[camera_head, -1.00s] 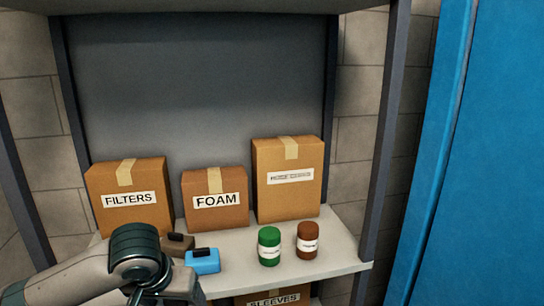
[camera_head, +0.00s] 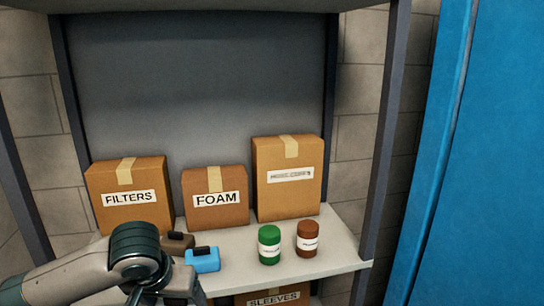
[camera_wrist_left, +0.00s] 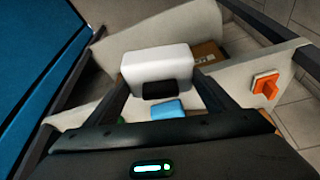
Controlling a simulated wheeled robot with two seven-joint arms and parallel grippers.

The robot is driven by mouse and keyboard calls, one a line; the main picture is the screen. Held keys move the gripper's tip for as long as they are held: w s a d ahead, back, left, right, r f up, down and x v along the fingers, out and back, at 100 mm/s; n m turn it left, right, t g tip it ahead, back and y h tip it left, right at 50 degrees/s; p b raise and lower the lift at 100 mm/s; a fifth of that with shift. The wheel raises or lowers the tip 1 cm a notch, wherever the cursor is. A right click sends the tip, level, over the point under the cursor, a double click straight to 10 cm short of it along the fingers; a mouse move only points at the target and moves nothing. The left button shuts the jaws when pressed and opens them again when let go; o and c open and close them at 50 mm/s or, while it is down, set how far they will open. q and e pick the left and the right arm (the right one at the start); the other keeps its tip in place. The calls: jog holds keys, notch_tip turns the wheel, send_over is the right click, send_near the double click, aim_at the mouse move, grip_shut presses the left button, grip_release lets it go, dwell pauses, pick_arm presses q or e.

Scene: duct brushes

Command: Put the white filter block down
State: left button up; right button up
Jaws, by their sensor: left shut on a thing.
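The white filter block (camera_wrist_left: 158,62) shows in the left wrist view, with a black handle (camera_wrist_left: 163,90) on its near side. My left gripper (camera_wrist_left: 163,86) is shut on it, one finger on either side of the handle. The block does not show in the head view, where my left arm's wrist (camera_head: 140,262) is at the lower left, in front of the shelf. I cannot tell whether the block touches a surface. My right gripper is in neither view.
On the shelf (camera_head: 235,262) stand a FILTERS box (camera_head: 110,215), a FOAM box (camera_head: 215,210) and a taller box (camera_head: 287,205).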

pick_arm(q)
jog(key=shift+f, duration=0.1)
jog(key=s+f, duration=0.3)
jog(key=f, duration=1)
jog(key=shift+s+f, duration=0.35)
